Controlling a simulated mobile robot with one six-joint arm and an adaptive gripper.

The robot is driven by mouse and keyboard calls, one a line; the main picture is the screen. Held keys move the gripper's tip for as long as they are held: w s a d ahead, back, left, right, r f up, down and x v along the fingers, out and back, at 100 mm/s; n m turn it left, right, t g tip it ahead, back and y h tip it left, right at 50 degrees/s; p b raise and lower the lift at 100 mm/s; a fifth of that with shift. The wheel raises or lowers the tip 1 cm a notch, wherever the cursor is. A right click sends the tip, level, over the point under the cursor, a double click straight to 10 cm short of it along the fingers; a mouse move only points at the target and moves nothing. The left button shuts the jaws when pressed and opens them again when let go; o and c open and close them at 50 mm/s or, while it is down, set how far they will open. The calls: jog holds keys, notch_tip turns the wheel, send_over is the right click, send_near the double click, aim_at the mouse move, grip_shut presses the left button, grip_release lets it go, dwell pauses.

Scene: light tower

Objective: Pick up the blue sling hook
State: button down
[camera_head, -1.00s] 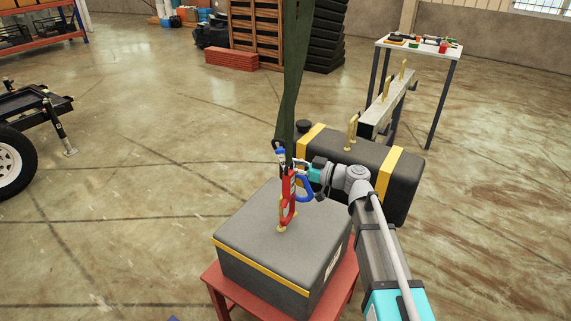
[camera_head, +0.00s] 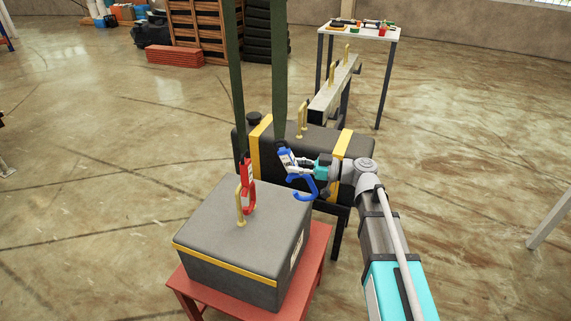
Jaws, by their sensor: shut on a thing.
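The blue sling hook (camera_head: 304,191) hangs at the lower end of a dark green strap (camera_head: 280,80). My gripper (camera_head: 288,160) is shut on the upper part of the blue hook and holds it to the right of the grey box, clear of its lid. The hook's open curve points down and to the left. A red hook (camera_head: 248,185) hangs on a second green strap, at the brass loop (camera_head: 240,205) on the box lid. I cannot tell whether the red hook passes through the loop.
The grey box (camera_head: 235,240) with a yellow band stands on a red stand (camera_head: 318,250). Behind it is a black tank (camera_head: 318,145) with yellow straps. A beam with brass loops (camera_head: 330,90) and a white table (camera_head: 362,34) stand farther back. Floor at left is open.

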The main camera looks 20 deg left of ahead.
jog(key=shift+d, duration=0.35)
dwell(0.4)
